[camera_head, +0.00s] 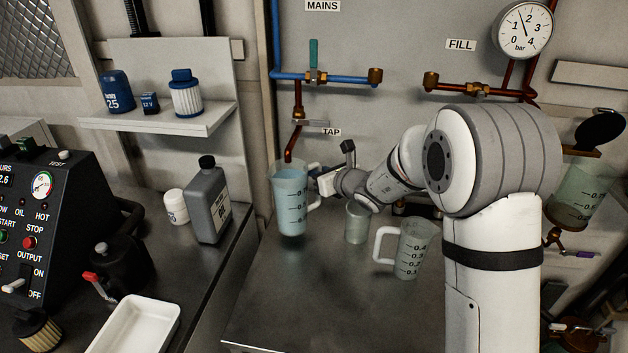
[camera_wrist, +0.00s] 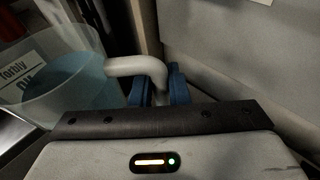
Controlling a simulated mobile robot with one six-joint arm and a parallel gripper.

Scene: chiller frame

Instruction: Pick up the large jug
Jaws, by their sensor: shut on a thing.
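The large jug (camera_head: 289,205) stands upright below the tap spout in the head view. It is clear, with dark scale marks and bluish liquid inside. In the wrist view the jug (camera_wrist: 62,88) fills the left side, and its pale handle (camera_wrist: 135,66) runs between the blue fingers. My gripper (camera_head: 322,184) comes from the right and is shut on this handle; its fingers also show in the wrist view (camera_wrist: 161,88). I cannot tell whether the jug's base touches the worktop.
A small clear beaker (camera_head: 356,224) and a smaller jug (camera_head: 409,250) with a white handle stand to the right on the metal worktop (camera_head: 300,300). The tap pipe (camera_head: 293,140) hangs just above the large jug. A grey bottle (camera_head: 209,205) stands left. The front worktop is clear.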

